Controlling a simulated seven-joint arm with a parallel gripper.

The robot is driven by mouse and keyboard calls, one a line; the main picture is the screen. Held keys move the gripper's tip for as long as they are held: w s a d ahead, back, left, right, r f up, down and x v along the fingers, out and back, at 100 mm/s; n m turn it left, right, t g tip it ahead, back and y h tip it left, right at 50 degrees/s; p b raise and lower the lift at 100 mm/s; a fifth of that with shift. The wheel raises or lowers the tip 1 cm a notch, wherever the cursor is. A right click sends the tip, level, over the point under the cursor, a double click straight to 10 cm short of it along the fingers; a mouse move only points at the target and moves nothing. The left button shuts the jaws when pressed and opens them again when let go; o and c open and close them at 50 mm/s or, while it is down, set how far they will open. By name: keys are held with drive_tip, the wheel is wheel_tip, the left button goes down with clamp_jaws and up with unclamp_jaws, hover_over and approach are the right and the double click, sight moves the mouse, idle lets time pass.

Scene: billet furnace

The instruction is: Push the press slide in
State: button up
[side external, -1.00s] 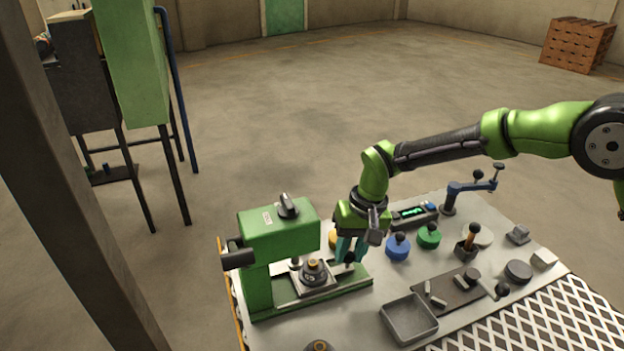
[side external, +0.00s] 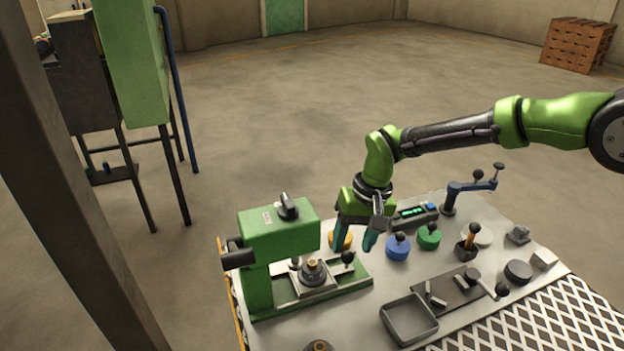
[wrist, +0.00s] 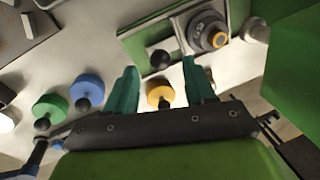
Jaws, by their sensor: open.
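The green press (side external: 278,240) stands at the left end of the table. Its slide (side external: 318,285) carries a dark round piece with a brass-coloured top (side external: 312,268) and sits on the green base, partly out from under the press head. The slide's black knob (side external: 348,257) is at the slide's right end. In the wrist view the knob (wrist: 160,59) shows beyond and between my fingertips, with the round piece (wrist: 208,32) to its upper right. My gripper (side external: 354,242) is open and empty, with its teal fingers above and just behind the knob, apparently clear of it.
A yellow knobbed disc (wrist: 160,95) lies under my gripper. Blue (side external: 397,247) and green (side external: 428,236) knobbed discs and a display box (side external: 413,215) are to the right. A grey tray (side external: 409,318) is in front.

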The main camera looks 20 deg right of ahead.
wheel_tip(320, 180, up, 14)
drive_tip(key=d, duration=0.2)
drive_tip(key=shift+s+d, duration=0.25)
drive_tip(key=shift+d, duration=0.1)
drive_tip(key=shift+f, duration=0.1)
